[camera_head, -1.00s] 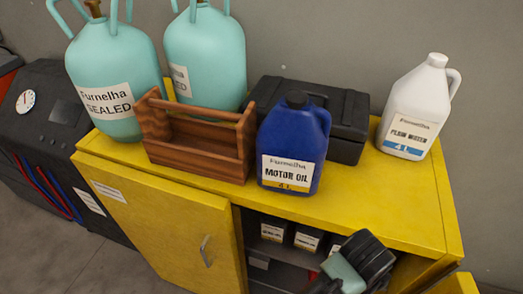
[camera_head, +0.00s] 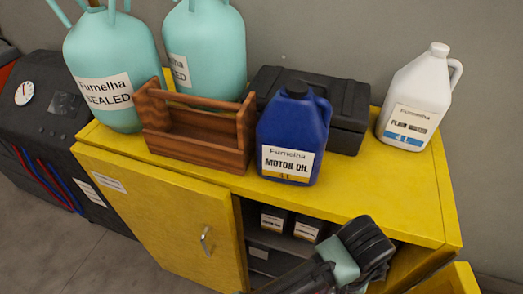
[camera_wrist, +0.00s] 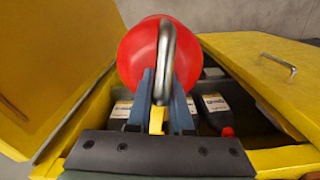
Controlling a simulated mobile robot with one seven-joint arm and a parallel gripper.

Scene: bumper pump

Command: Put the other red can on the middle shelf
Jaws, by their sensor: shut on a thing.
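In the wrist view a red can (camera_wrist: 137,60) with a silver loop handle (camera_wrist: 166,50) is in front of my gripper (camera_wrist: 162,90). My gripper is shut on the can at its handle; the exact contact is hard to see. The can hides part of the cabinet's inside. The yellow cabinet (camera_head: 395,208) stands open, and dark shelving inside (camera_head: 258,265) shows in the head view, partly hidden by my arm. The held can is not visible in the head view. A small red thing (camera_wrist: 228,132) shows inside the cabinet in the wrist view; I cannot tell what it is.
Dark labelled bottles (camera_head: 272,218) are inside. On top stand a blue motor oil jug (camera_head: 292,130), a wooden tool carrier (camera_head: 195,150), a black case (camera_head: 345,110) and a white jug (camera_head: 415,95).

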